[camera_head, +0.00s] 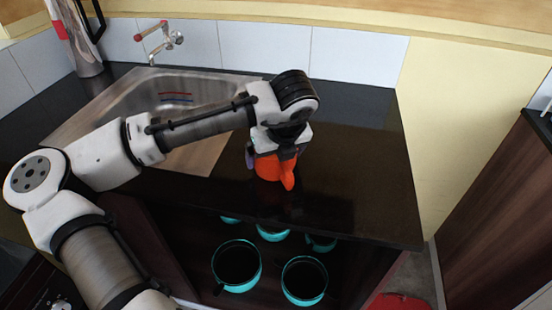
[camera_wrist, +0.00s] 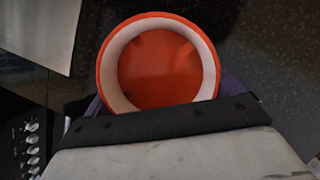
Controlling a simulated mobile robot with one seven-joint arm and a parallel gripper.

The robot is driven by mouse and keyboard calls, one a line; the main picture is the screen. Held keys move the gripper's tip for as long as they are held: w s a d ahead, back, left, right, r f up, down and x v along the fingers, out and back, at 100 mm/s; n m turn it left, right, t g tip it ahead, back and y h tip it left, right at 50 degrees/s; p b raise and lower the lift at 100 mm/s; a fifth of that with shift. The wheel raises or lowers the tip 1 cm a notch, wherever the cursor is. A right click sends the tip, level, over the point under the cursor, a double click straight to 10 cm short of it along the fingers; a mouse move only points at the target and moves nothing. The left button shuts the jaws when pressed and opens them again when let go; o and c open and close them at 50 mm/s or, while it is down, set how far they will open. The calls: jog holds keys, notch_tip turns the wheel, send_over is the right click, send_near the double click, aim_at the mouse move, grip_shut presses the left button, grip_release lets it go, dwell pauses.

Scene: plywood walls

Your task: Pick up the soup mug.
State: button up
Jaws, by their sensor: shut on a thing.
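The soup mug (camera_head: 266,168) is orange-red outside and stands near the front edge of the dark counter, at the centre of the head view. An orange part, likely its handle, points toward the front. In the wrist view the mug (camera_wrist: 160,65) shows its round opening, with a pale inner wall and a red bottom; it looks empty. My gripper (camera_head: 270,155) is above the mug and shut on it, with purple fingers on either side. I cannot tell whether the mug's base touches the counter.
A steel sink (camera_head: 190,92) with a tap lies to the left, and a jug-like appliance (camera_head: 80,45) stands at the far left. The counter (camera_head: 365,160) is clear to the right. Below its front edge are several teal-rimmed pots (camera_head: 237,287).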

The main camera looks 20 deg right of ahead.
jog(key=shift+r, duration=0.2)
notch_tip(320, 180, up, 20)
jog(key=shift+f+b, duration=0.25)
jog(key=shift+b, duration=0.05)
dwell(0.9)
